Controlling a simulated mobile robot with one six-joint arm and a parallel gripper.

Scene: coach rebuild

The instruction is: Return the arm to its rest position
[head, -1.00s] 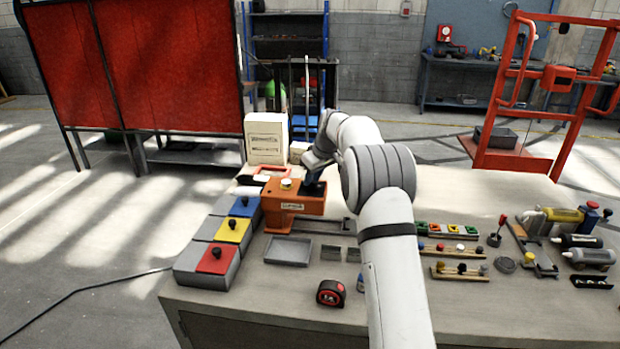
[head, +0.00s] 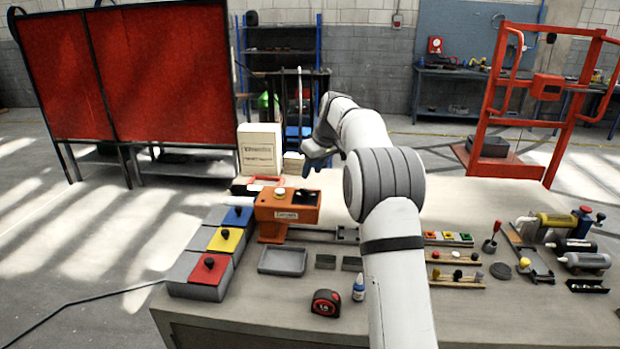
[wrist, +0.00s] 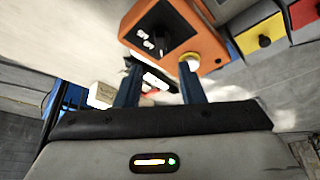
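My arm reaches from the bottom of the head view up over the bench, bent at the elbow. My gripper (head: 316,163) is at its far end, above and behind the orange box (head: 287,214), and the arm partly hides it. In the wrist view, the two blue fingers of my gripper (wrist: 162,82) stand apart with nothing held between them. The same orange box, with a black knob and a pale yellow button, lies beyond the fingertips there.
Grey boxes with blue, yellow and red (head: 211,268) tops stand left of the orange box. A grey tray (head: 283,261), tape measure (head: 326,303) and small bottle (head: 358,288) are in front. A cream box (head: 260,148) stands behind. Parts and tools fill the right.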

